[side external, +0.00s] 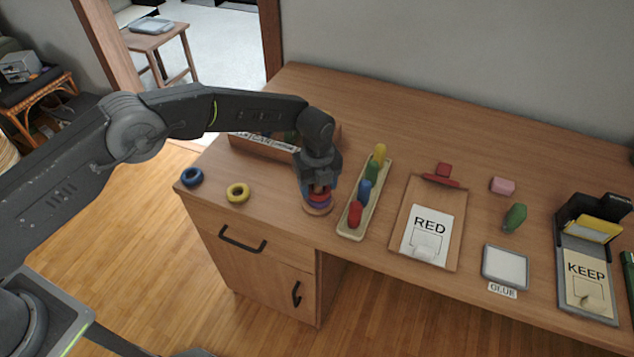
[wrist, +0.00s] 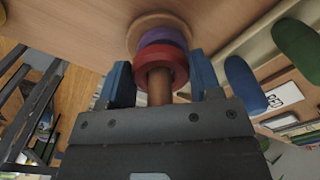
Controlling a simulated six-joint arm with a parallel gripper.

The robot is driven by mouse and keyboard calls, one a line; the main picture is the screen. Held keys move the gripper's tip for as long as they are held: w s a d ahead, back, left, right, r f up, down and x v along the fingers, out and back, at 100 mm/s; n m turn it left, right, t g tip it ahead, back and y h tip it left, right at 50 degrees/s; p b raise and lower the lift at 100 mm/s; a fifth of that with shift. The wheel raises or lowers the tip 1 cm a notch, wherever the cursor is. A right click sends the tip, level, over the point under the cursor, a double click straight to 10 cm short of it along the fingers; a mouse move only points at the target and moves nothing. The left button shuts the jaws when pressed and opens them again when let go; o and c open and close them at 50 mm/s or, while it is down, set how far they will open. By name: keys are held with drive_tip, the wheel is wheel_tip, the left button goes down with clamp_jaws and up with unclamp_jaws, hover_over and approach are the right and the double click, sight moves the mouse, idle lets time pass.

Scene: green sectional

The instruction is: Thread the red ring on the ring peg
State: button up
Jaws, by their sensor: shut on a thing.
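The red ring (wrist: 161,64) is around the wooden peg (wrist: 159,88), whose end sticks out through it in the wrist view. A purple ring (wrist: 163,37) lies below it on the peg's round base (wrist: 148,22). The red ring sits just above the purple ring; I cannot tell whether they touch. My gripper (wrist: 162,76) is shut on the red ring, with one blue finger on each side. In the side view my gripper (side external: 318,189) points down over the peg's base (side external: 318,211) and hides most of the peg.
A blue ring (side external: 192,177) and a yellow ring (side external: 238,192) lie left of the peg near the desk's front edge. A long tray (side external: 350,231) with several coloured pieces stands close on the right. A wooden box (side external: 250,147) is behind. A clipboard marked RED (side external: 410,259) lies farther right.

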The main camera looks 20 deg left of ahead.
drive_tip(key=shift+s+f, duration=0.15)
drive_tip(key=shift+f, duration=0.35)
drive_tip(key=o, duration=1)
drive_tip(key=shift+a, duration=0.1)
wheel_tip(320, 180, up, 15)
drive_tip(key=shift+f, duration=0.1)
drive_tip(key=s+a+r+n+t, duration=0.1)
drive_tip(key=s+a+r+n, duration=0.5)
drive_tip(key=r, duration=0.3)
drive_tip(key=s+a+r+n+t, duration=0.2)
drive_tip(key=s+a+r+n, duration=0.3)
drive_tip(key=a+r+n, duration=0.4)
drive_tip(key=s+a+n+t, duration=0.1)
drive_tip(key=s+a+n, duration=0.1)
drive_tip(key=s+n, duration=0.2)
drive_tip(key=s+a+f+n, duration=0.1)
drive_tip(key=s+a+n, duration=0.2)
drive_tip(key=s, duration=0.7)
drive_tip(key=s+a+n+t, duration=0.1)
drive_tip(key=s+a+n, duration=0.2)
drive_tip(key=s+n, duration=0.2)
drive_tip(key=shift+s+f+t, duration=0.15)
drive_tip(key=shift+s+t, duration=0.15)
drive_tip(key=shift+s, duration=1.15)
